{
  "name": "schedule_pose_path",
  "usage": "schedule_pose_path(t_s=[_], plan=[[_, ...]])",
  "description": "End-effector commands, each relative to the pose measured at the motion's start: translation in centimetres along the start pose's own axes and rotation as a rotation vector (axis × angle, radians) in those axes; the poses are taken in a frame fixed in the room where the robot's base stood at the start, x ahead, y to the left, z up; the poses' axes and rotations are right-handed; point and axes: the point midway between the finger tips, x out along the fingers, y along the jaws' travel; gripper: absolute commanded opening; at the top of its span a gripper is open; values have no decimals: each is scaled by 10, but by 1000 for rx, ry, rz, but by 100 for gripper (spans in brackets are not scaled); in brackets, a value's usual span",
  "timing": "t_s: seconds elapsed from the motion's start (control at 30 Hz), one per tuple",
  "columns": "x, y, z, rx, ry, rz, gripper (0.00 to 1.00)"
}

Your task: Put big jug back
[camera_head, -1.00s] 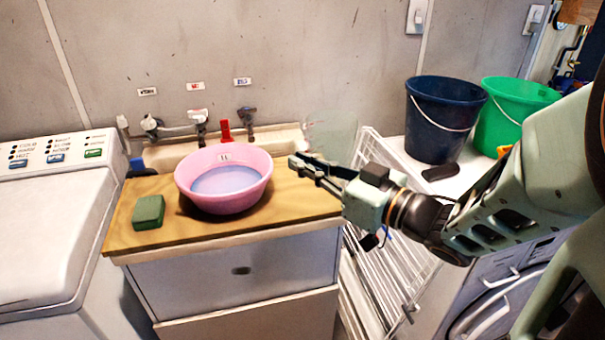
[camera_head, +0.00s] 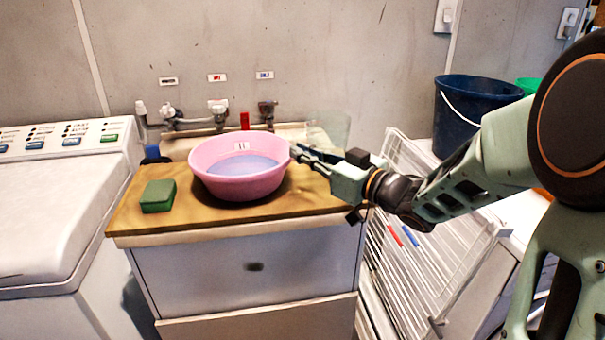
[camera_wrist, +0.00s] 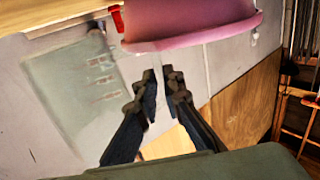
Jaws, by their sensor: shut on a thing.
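The big jug (camera_head: 332,128) is clear and faintly greenish, so its outline is hard to make out in the head view. It shows just behind and above my gripper (camera_head: 302,155), near the right end of the sink. In the wrist view the see-through jug (camera_wrist: 75,85), with faint reddish marks, is left of my gripper (camera_wrist: 165,88). My fingers are nearly together, shut on a clear part of the jug, apparently its handle. The exact grip is hard to see. In the head view my fingertips are at the right rim of the pink basin (camera_head: 240,185); I cannot tell whether they touch.
The basin holds bluish liquid on a wooden board (camera_head: 125,222) over the sink. A green block (camera_head: 158,196) lies left of it. Taps (camera_head: 218,110) are behind. A white drying rack (camera_head: 440,250) stands right, with a dark blue bucket (camera_head: 470,125) beyond. A washer (camera_head: 60,220) stands left.

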Motion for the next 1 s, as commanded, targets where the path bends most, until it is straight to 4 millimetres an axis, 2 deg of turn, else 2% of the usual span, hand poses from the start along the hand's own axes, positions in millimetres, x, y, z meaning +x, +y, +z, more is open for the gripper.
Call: schedule_pose_path(t_s=[0.13,0.33,0.83,0.87,1.0], plan=[[7,3,15,0,0,0,0],[6,2,38,1,0,0,0],[6,2,44,1,0,0,0],[6,2,42,1,0,0,11],[6,2,42,1,0,0,25]])
